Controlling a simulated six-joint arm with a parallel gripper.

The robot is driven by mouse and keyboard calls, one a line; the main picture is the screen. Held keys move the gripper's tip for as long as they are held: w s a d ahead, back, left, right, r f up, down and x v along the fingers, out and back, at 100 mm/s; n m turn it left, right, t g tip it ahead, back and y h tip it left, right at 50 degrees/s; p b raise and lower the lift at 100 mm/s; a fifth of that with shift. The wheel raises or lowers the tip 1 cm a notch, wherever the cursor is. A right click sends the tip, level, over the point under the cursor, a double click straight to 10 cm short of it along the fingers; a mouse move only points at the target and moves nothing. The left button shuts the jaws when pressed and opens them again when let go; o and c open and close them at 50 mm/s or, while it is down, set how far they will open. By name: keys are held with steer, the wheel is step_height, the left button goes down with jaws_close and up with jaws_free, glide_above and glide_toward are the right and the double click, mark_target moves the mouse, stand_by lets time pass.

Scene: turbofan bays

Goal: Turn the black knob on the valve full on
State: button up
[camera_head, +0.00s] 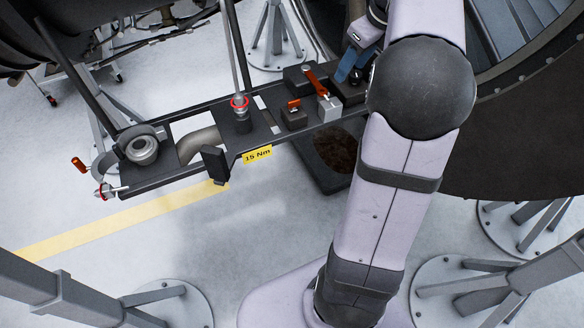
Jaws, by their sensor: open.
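My gripper (355,70) is at the right end of the dark rail, with a blue finger pointing down close above a dark block (347,92). My arm hides part of the gripper and that end of the rail. The jaws are open, and I see nothing held between them. I cannot clearly make out a black knob; it may be hidden by the gripper or blend into the dark block. I cannot tell whether the gripper touches anything there.
Left of the gripper are a red lever (315,80) on a silver block (328,108), a small orange-topped block (293,115) and a red-ringed fitting (239,106). A yellow "15 Nm" label (257,155) and a black paddle (214,164) are on the front edge. Stands surround the open floor.

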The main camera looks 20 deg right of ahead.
steer(key=s+a+f+n+g+b, duration=0.1)
steer(key=s+a+f+n, duration=0.4)
steer(key=a+n, duration=0.5)
steer(key=s+a+f+n+g+b, duration=0.1)
steer(key=s+a+f+n, duration=0.5)
steer(key=a+f+n, duration=0.2)
steer(key=shift+a+f+n+g+y, duration=0.3)
steer(key=shift+a+n+g, duration=0.1)
steer(key=shift+a+n, duration=0.85)
steer(key=shift+s, duration=0.1)
